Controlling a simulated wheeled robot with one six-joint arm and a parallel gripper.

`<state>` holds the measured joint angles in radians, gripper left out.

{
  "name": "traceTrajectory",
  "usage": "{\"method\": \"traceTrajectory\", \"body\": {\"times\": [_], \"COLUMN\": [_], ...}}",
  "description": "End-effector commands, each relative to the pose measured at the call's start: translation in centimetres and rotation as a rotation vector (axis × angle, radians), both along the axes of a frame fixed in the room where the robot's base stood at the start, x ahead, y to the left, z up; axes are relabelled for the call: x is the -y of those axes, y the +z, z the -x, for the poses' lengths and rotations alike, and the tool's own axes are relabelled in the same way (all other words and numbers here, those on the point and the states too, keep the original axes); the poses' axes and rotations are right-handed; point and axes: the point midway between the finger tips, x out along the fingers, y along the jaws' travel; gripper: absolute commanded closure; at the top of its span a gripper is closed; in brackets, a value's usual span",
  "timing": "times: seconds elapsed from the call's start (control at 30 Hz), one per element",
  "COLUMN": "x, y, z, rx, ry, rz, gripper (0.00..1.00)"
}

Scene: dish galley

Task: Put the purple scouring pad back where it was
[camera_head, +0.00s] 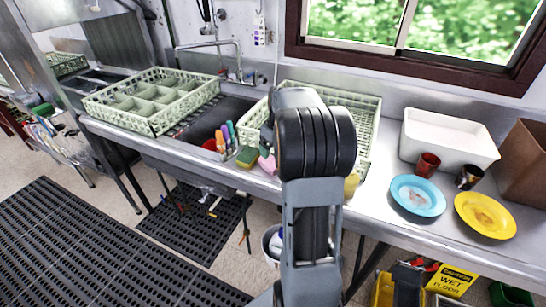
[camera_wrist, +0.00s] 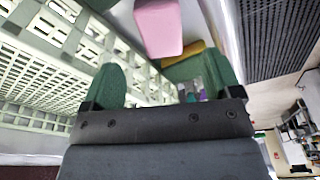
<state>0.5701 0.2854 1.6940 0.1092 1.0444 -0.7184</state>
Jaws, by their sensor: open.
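A pink-mauve pad (camera_head: 266,164), the closest match to the purple scouring pad, lies near the counter's front edge, just right of a green and yellow sponge (camera_head: 247,157). In the wrist view the pad (camera_wrist: 158,28) shows beyond my fingertips, with the sponge (camera_wrist: 190,62) beside it. My gripper (camera_wrist: 160,80) is open, its two green fingers apart. The pad appears outside the fingers, not held. In the head view my arm hides most of the gripper and part of the counter.
A green divided rack (camera_head: 150,98) stands left over the sink; another rack (camera_head: 362,104) is behind my arm. Coloured markers (camera_head: 226,136) stand left of the sponge. Right are a white tub (camera_head: 447,140), red cup (camera_head: 428,165), blue plate (camera_head: 417,196) and yellow plate (camera_head: 485,215).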

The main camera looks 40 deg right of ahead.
Motion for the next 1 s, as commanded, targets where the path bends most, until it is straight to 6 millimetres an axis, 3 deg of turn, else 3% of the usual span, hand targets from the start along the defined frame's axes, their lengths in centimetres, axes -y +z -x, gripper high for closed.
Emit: {"method": "traceTrajectory", "body": {"times": [0.2,0.3,0.37,0.47,0.6,0.7,0.8,1.0], "x": [0.0,-1.1,-2.9,-7.8,-14.9,-18.8,-21.3,-23.9], "y": [2.6,3.4,4.0,4.9,5.0,4.3,3.3,1.7], "z": [0.4,0.6,1.0,2.5,6.3,9.4,12.2,15.5], "rx": [0.0,0.003,0.01,0.029,0.066,0.095,0.119,0.147], "ry": [0.0,0.001,0.0,-0.009,-0.034,-0.05,-0.064,-0.082], "rz": [0.0,0.004,0.008,0.016,0.021,0.015,0.007,-0.011], "gripper": [0.16,0.16,0.16,0.16,0.16,0.16,0.16,0.16]}}
